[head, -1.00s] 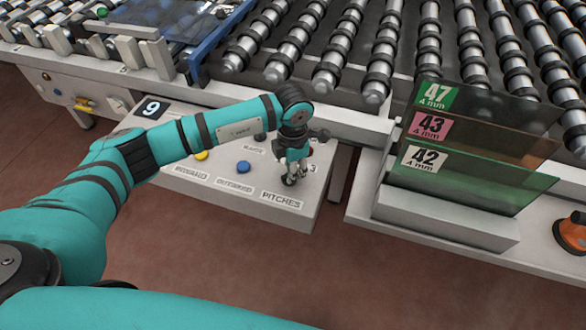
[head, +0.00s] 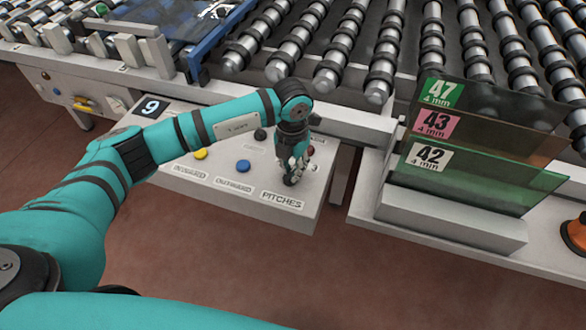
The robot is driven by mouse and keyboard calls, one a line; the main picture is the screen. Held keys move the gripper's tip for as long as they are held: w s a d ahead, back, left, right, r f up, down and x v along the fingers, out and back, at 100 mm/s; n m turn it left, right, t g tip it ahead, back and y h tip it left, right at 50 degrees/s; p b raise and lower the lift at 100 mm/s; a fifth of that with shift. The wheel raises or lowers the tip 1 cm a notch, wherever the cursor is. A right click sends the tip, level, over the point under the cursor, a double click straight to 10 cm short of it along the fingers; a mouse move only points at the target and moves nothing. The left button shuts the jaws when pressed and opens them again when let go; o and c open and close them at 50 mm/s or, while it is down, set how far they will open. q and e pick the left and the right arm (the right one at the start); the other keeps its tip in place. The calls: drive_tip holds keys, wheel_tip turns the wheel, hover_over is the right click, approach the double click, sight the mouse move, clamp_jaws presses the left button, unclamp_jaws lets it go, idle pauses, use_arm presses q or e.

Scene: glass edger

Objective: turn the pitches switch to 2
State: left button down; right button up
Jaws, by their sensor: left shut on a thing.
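The control panel (head: 230,210) is a pale, sloped box with the label "PITCHES" (head: 282,199) near its right front corner. My left gripper (head: 291,178) points down onto the panel just above that label. It is shut on the pitches switch, which is mostly hidden by the fingers. I cannot read the switch's position; a red mark shows just right of the gripper. My right gripper is not in view.
A blue button (head: 243,166) and a yellow button (head: 200,153) sit left of the gripper. A black knob (head: 260,134) is behind. Glass sheets (head: 470,175) stand in a rack at right. Rollers (head: 385,60) lie behind.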

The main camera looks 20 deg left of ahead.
sight(292, 170)
use_arm(q)
drive_tip(key=shift+a+n, duration=0.1)
drive_tip(key=shift+n, duration=0.8)
drive_tip(key=shift+w, duration=0.1)
drive_tip(key=c, duration=1.4)
unclamp_jaws()
drive_tip(key=shift+o, duration=0.2)
wheel_tip(292, 170, up, 12)
